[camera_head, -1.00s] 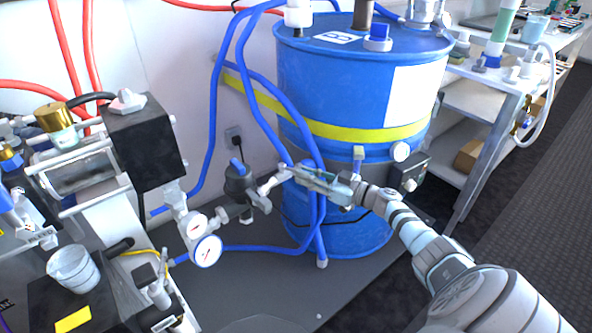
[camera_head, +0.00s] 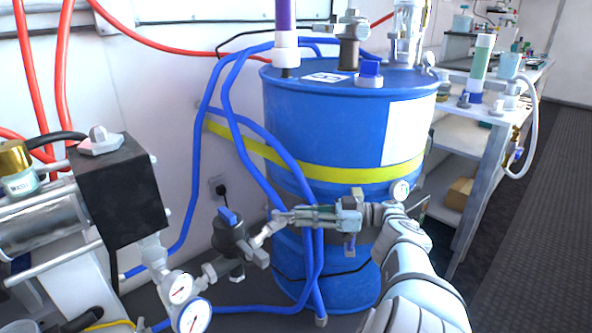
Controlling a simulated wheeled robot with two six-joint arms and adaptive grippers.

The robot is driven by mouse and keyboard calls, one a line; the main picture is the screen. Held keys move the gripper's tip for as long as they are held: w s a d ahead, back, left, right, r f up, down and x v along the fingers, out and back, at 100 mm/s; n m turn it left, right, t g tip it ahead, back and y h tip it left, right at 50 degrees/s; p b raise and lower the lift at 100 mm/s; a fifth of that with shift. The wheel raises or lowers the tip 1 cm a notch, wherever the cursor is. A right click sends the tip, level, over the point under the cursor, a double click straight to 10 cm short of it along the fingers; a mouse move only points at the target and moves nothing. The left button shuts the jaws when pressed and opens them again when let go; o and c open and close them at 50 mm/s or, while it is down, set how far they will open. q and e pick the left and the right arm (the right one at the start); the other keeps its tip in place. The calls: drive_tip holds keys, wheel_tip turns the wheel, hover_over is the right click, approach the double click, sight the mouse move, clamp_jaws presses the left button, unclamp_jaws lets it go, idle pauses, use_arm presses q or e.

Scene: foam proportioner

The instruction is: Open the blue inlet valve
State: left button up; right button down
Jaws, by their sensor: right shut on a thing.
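The blue inlet valve (camera_head: 229,236) has a dark body and a small blue lever on top. It stands left of the drum, in line with metal fittings and two gauges. My right gripper (camera_head: 265,232) reaches in from the right across the front of the drum, its narrow fingers pointing left. Its fingertips are close together at the valve's right side, shut on part of it. The exact contact is too small to make out, and the blue lever shows a little left of the tips. My left gripper is not in view.
A large blue drum (camera_head: 345,125) with a yellow band stands behind my right arm. A black box (camera_head: 118,190) and metal machine are at left, gauges (camera_head: 192,316) below. A shelf bench (camera_head: 468,135) stands at right.

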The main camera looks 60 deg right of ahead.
idle(0.3)
drive_tip(key=c, duration=1.5)
unclamp_jaws()
drive_tip(key=shift+c, duration=0.3)
